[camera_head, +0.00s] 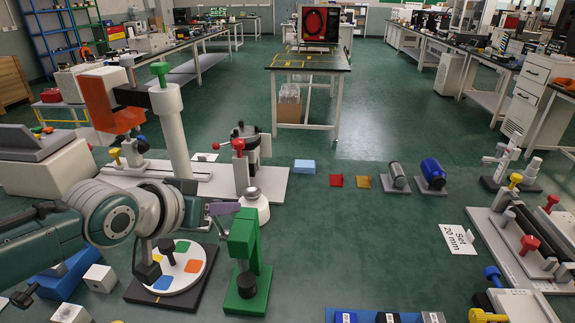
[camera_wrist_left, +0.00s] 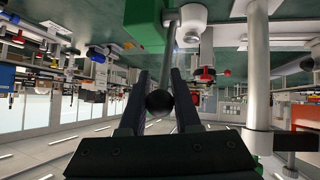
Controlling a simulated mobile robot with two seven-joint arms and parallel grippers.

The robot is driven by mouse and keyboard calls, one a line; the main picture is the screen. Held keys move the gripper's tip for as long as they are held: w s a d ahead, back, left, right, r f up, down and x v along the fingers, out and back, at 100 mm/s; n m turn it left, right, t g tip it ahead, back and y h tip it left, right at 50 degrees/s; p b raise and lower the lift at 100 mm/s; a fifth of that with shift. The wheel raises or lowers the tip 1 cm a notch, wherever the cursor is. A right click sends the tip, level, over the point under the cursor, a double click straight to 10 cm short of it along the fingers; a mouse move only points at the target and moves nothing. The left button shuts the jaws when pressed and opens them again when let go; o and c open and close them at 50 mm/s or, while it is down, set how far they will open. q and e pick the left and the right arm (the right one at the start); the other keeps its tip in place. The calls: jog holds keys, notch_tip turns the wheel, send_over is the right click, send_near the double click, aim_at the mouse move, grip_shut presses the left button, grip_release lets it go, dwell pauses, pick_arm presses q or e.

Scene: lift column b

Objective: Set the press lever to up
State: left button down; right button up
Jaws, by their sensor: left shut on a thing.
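The green press (camera_head: 245,240) stands on the floor-like green surface at the lower middle, with a black round part on its base. In the left wrist view, the lever (camera_wrist_left: 172,58) runs from the green press body (camera_wrist_left: 144,24) to a black ball knob (camera_wrist_left: 159,102). My left gripper (camera_head: 204,212) is at the lever's free end. In the wrist view, my left gripper's fingers (camera_wrist_left: 160,95) are closed on the lever at its knob. My right gripper is not in view.
A round dial with coloured patches (camera_head: 185,270) stands just left of the press, under my left wrist. A white rounded weight (camera_head: 256,206) stands close behind the press. A tall grey column (camera_head: 172,130) rises behind my left arm.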

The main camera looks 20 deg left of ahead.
pick_arm(q)
jog(key=shift+a+f, duration=0.1)
jog(key=shift+a, duration=0.05)
jog(key=c, duration=0.6)
grip_release()
jog(key=p+v, duration=0.3)
jog(key=v, duration=0.7)
jog(key=shift+w, duration=0.1)
